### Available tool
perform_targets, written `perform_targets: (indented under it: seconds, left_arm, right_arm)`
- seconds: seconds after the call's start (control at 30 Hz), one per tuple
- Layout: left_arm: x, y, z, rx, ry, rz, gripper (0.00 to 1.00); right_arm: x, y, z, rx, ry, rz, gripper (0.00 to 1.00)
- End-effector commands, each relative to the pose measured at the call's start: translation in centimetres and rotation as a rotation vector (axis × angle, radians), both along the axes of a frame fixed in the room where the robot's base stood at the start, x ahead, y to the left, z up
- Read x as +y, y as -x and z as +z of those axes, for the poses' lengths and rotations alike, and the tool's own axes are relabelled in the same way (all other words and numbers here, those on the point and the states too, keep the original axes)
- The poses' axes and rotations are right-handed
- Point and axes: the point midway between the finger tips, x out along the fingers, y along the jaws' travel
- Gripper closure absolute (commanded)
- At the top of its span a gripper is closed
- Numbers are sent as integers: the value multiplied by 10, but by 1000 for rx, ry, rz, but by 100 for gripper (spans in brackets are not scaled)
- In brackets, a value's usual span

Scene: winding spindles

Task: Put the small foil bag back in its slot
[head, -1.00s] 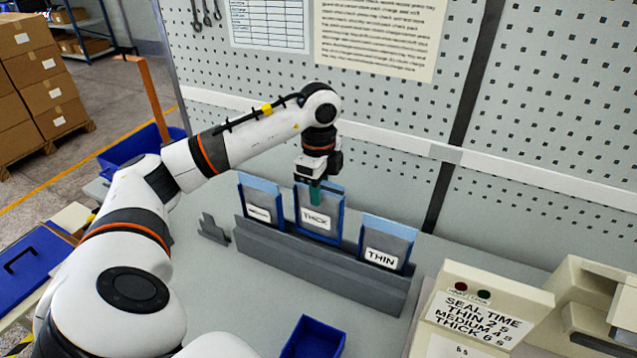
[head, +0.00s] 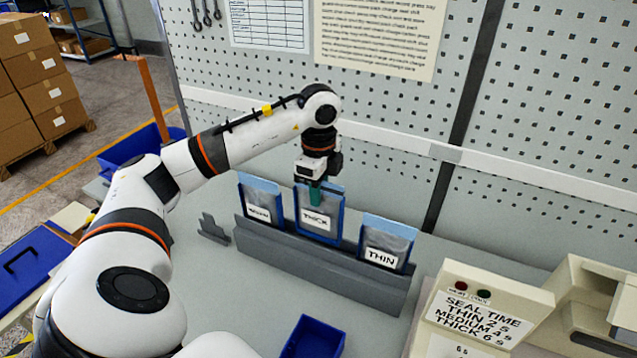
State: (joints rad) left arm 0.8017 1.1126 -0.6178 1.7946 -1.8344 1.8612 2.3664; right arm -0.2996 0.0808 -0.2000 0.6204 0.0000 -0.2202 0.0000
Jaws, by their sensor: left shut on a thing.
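Three foil bags with blue edges stand upright in the grey slotted rack (head: 320,273). The bag labelled THICK (head: 315,222) is in the middle, the one labelled THIN (head: 383,250) at the right, and one at the left (head: 260,205) has a label too small to read surely. My left gripper (head: 314,192) points down and is shut on the top of the THICK bag. The bag's lower edge is hidden behind the rack's front, so I cannot tell how deep it sits. My right gripper is not in view.
A sealer box (head: 485,312) with a seal-time label stands at the front right. A small blue bin (head: 313,338) is in front of the rack. A grey bracket (head: 213,229) stands left of the rack. The pegboard wall (head: 540,110) rises close behind.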

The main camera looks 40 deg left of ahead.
Motion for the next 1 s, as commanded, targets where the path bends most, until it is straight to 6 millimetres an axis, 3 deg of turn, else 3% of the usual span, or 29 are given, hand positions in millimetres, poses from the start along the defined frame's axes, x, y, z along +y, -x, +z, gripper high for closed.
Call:
perform_targets:
  seconds: [1.0]
  left_arm:
    - [0,0,-27,0,-1,0,100]
  right_arm:
    - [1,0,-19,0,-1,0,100]
